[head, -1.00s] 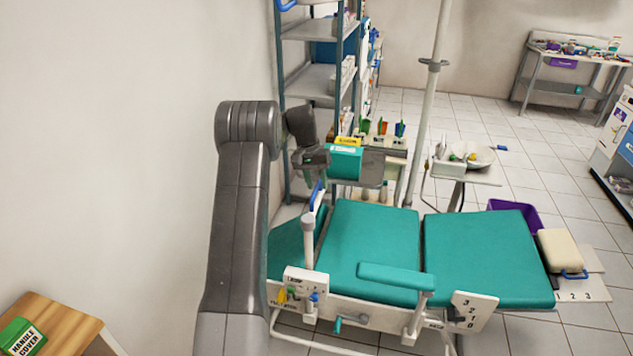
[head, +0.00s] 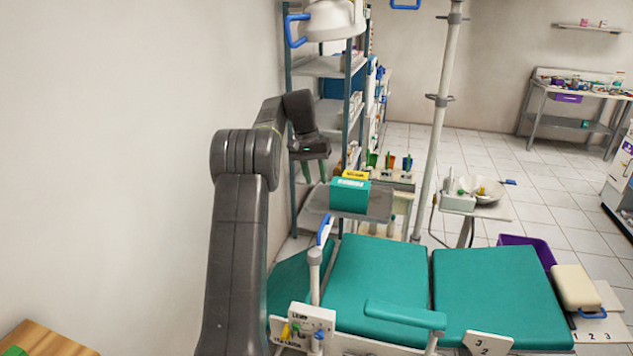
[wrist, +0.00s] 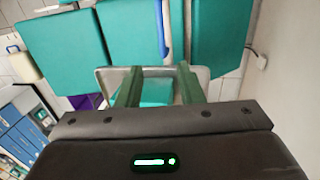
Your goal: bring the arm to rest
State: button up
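My arm rises along the left of the head view, bent at the top. My gripper (head: 314,172) points down from its end, open and empty, left of and a little above a teal box with a yellow top (head: 349,194). The box stands on a grey tray (head: 378,207) beside the dental chair (head: 375,275). In the wrist view the two green fingers of my gripper (wrist: 158,84) are well apart. The teal box (wrist: 157,93) shows beyond and between them, over the pale tray (wrist: 105,76), partly hidden by the gripper body.
A metal shelf rack (head: 318,66) stands close behind my gripper, against the wall. A white lamp head (head: 332,20) with a blue handle hangs above. A white pole (head: 437,120) rises right of the tray. A wooden cabinet (head: 45,340) is at the lower left.

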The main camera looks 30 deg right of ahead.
aim_at(324, 220)
jog(key=f, duration=0.4)
jog(key=s+d+f+p, duration=0.1)
jog(key=f, duration=0.4)
jog(key=s+f, duration=0.1)
jog(key=f, duration=0.3)
jog(key=shift+d+f, duration=0.3)
jog(key=shift+d, duration=0.1)
jog(key=shift+w, duration=0.1)
jog(key=shift+r, duration=0.1)
notch_tip(324, 220, up, 14)
jog(key=w+a+b, duration=0.1)
jog(key=w+a, duration=0.1)
jog(key=f, duration=0.4)
jog(key=s+d+f+p, duration=0.1)
jog(key=f, duration=0.4)
jog(key=s+d+f, duration=0.1)
jog(key=f, duration=0.3)
jog(key=shift+f, duration=0.25)
jog(key=shift+a+f, duration=0.1)
jog(key=shift+f, duration=0.3)
jog(key=shift+w+a+n, duration=0.35)
jog(key=shift+a+n, duration=0.05)
jog(key=shift+n, duration=0.3)
jog(key=shift+w+r, duration=0.1)
